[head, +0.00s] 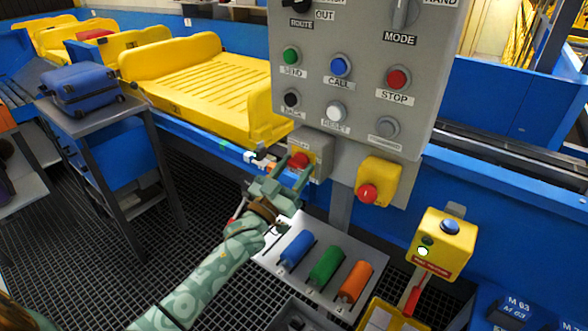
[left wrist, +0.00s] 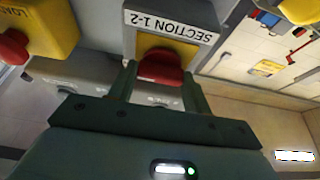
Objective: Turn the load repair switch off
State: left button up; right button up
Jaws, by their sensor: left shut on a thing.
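My left gripper (head: 292,168) reaches up to a small grey switch box (head: 318,147) with a red knob (head: 299,159), below the large grey control panel. In the left wrist view its two fingers are on either side of the red knob (left wrist: 160,68), shut on it. The box's label (left wrist: 170,27) reads "SECTION 1-2" upside down; a yellow plate shows behind the knob. I cannot read "load repair" on it. To its right in the head view is a yellow box (head: 379,178) with a red button (head: 367,193); its lettering in the wrist view is partly cut off. My right gripper is not in view.
The control panel (head: 355,95) has several buttons. Below, a grey tray (head: 270,258) holds blue, green and orange cylinders. A yellow box with a blue button (head: 447,243) stands at the right. Yellow conveyor trays (head: 200,85) and a blue suitcase (head: 85,87) are at the left.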

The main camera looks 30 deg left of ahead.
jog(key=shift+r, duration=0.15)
pick_arm(q)
jog(key=shift+r+n+y+p, duration=0.2)
jog(key=shift+n+y+p, duration=0.4)
jog(key=shift+n+p, duration=0.5)
jog(key=n+g+y+p, duration=0.1)
jog(key=n+y+p, duration=0.1)
jog(key=n+p, duration=0.2)
jog(key=n+g+y+p, duration=0.1)
jog(key=n+y+p, duration=0.1)
jog(key=n+p, duration=0.2)
jog(key=n+g+y+p, duration=0.1)
jog(key=n+p, duration=0.3)
jog(key=n, duration=0.4)
jog(key=shift+d+r+y, duration=0.15)
jog(key=shift+y, duration=0.55)
jog(key=shift+f+n+g+p, duration=0.2)
jog(key=shift+n+g+p, duration=0.7)
jog(key=shift+n+p, duration=1.05)
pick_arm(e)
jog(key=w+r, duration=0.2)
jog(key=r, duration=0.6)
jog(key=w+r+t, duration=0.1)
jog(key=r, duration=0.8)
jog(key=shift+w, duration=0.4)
pick_arm(q)
jog(key=shift+n, duration=0.25)
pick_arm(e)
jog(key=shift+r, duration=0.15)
